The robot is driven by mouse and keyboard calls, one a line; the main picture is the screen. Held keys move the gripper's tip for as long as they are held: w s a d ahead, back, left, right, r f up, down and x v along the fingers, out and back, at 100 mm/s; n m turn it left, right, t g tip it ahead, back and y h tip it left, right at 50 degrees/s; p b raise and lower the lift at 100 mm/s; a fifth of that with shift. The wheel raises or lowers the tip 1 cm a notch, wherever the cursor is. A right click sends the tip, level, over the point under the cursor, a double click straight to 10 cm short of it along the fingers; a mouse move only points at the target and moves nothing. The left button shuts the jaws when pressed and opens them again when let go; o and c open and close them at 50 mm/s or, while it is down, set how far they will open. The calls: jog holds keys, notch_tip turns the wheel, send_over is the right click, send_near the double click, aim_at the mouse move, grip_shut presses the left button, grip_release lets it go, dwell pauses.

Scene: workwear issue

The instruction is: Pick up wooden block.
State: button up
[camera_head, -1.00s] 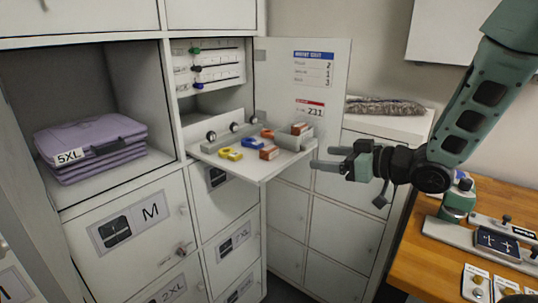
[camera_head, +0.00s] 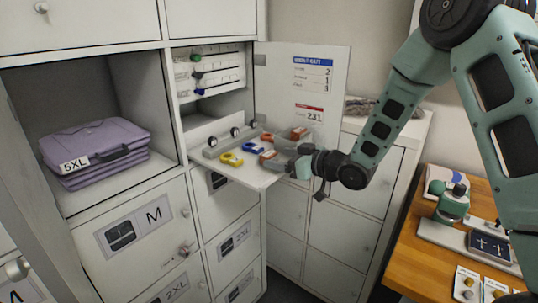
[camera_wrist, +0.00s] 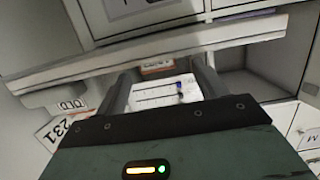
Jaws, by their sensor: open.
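On the shelf-like tray (camera_head: 250,178) in the middle compartment lie small reddish-brown blocks. One block (camera_head: 268,155) lies near the front. Another block (camera_head: 299,133) is farther back and right. I cannot tell from colour alone which one is the wooden block. My gripper (camera_head: 282,161) reaches in over the right edge of the tray, close to the front block, and its arm hides part of the tray. It is open. In the wrist view both fingers (camera_wrist: 158,88) are apart, and an orange-and-white patch shows between them, too unclear to name.
A yellow piece (camera_head: 231,159) and a blue piece (camera_head: 253,148) lie beside the front block. An open cabinet door (camera_head: 305,75) stands behind my gripper. Purple folded garments (camera_head: 95,150) lie in the left compartment. A wooden bench (camera_head: 420,240) with fixtures is at right.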

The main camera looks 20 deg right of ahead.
aim_at(274, 155)
jog(key=shift+p+x, duration=0.6)
jog(key=shift+x, duration=1.15)
jog(key=shift+w+d, duration=0.1)
jog(key=c, duration=1.1)
jog(key=shift+o, duration=0.2)
jog(key=shift+r, duration=0.15)
